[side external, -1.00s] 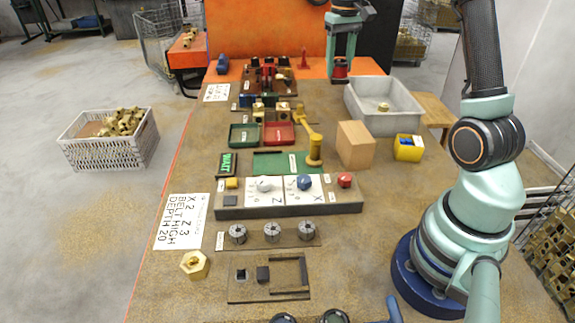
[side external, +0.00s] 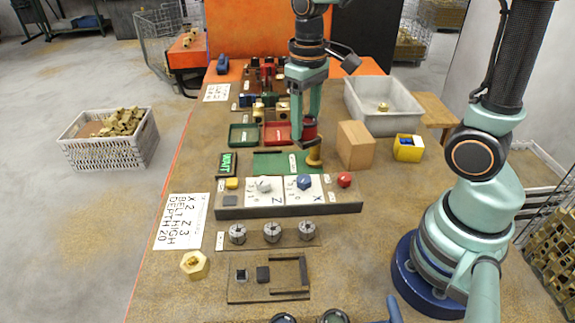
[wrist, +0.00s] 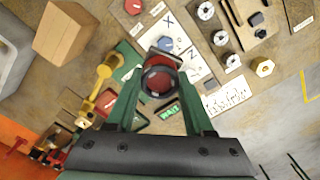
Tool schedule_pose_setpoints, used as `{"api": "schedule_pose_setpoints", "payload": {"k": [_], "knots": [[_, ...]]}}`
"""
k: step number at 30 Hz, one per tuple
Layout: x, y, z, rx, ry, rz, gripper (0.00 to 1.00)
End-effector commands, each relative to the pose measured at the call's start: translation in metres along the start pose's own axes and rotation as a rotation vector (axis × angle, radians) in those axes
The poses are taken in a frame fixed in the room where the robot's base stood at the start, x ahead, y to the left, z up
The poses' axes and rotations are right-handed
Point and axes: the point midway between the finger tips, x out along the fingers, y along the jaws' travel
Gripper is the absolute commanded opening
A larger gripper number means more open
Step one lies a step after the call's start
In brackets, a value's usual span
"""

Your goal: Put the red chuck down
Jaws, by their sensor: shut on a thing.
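My gripper (side external: 305,136) is shut on the red chuck (side external: 309,127) and holds it above the bench, behind the control panel (side external: 290,211). In the wrist view my gripper's fingers (wrist: 159,84) are on either side of the red chuck (wrist: 160,62), whose dark round end ring faces the camera. The chuck looks clear of the surface; its exact height cannot be told. A yellow post with an arm (wrist: 98,85) stands close by; in the side view my gripper and the chuck hide most of it.
A wooden block (side external: 356,147) and a yellow bin (side external: 408,149) stand to the right, with a grey tray (side external: 385,124) behind. A green tray (side external: 243,135) and a red tray (side external: 276,133) lie to the left. Several grey chucks (side external: 272,232) sit on a front board.

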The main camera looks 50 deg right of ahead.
Motion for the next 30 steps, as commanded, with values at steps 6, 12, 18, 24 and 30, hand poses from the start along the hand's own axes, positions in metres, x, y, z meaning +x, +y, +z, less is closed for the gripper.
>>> {"api": "schedule_pose_setpoints", "payload": {"k": [6, 12, 18, 24, 30], "knots": [[-0.006, 0.016, -0.015, 0.046, 0.002, 0.0, 0.0], [-0.02, 0.068, -0.053, 0.177, 0.003, 0.0, 0.0], [-0.032, 0.136, -0.081, 0.324, 0.001, 0.0, 0.0], [-0.037, 0.189, -0.092, 0.429, 0.001, 0.0, 0.0], [-0.037, 0.212, -0.094, 0.472, 0.001, 0.001, 0.0]]}}
